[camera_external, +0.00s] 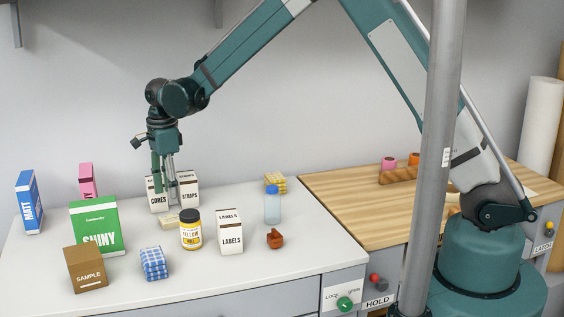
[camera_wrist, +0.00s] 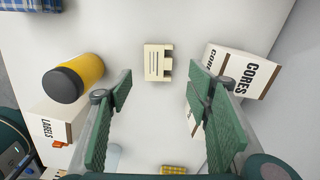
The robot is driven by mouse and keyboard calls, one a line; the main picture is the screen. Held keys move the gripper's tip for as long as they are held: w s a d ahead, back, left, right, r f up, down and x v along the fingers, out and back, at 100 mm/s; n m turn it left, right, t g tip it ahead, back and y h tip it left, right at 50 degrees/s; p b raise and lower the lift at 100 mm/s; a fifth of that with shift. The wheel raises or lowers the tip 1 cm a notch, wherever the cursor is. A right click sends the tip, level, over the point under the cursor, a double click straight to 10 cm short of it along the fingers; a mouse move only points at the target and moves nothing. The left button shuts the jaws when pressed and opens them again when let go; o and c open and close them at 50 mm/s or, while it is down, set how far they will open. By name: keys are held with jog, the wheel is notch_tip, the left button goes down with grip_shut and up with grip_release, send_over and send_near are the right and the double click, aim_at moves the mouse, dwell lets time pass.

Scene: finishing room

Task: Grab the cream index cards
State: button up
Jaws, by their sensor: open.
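The cream index cards (camera_wrist: 153,65) show in the wrist view as a small cream block with dark lines on its face, lying on the pale bench top. They sit just beyond my fingertips, in line with the gap between them.
The CORES box (camera_external: 157,200) and STRAPS box (camera_external: 190,192) stand close to my fingers. The yellow jar (camera_external: 191,232) with a black lid is in front of the cards. A LABELS box (camera_external: 230,236), green SHINY box (camera_external: 94,228) and checked blue block (camera_external: 154,263) stand nearby.

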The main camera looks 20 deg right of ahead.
aim_at(172, 218)
jog(key=shift+f, duration=0.15)
jog(key=shift+f, duration=1.25)
jog(key=shift+s+f+b, duration=0.15)
jog(key=shift+f+b, duration=0.35)
jog(key=shift+f, duration=2.1)
jog(key=c, duration=1)
